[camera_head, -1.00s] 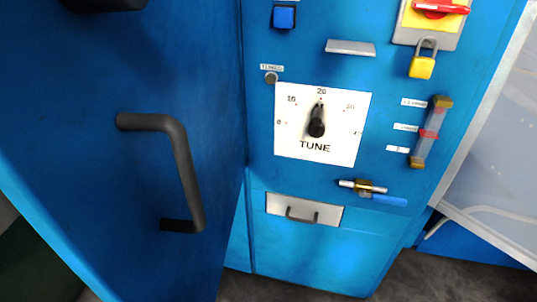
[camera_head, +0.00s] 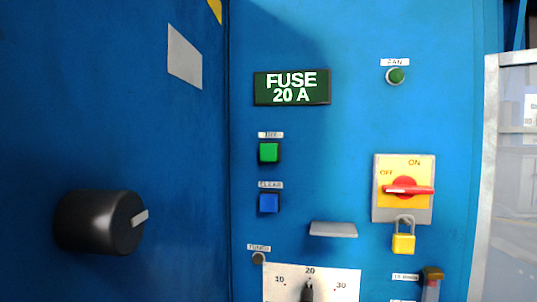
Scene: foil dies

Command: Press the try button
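The try button is a green square button (camera_head: 269,152) in a dark frame on the blue panel, under a small white label that seems to read TRY. Above it a dark green display (camera_head: 291,87) reads FUSE 20 A. Below it is a blue square button (camera_head: 269,202) labelled CLEAR. Neither of my grippers shows in the head view.
A blue door with a black knob (camera_head: 100,221) stands at the left. A red rotary switch (camera_head: 406,189) on a yellow plate and a yellow padlock (camera_head: 403,241) are at the right. A grey ledge (camera_head: 333,229) juts out above the TUNE dial (camera_head: 310,284). A green FAN lamp (camera_head: 395,75) is upper right.

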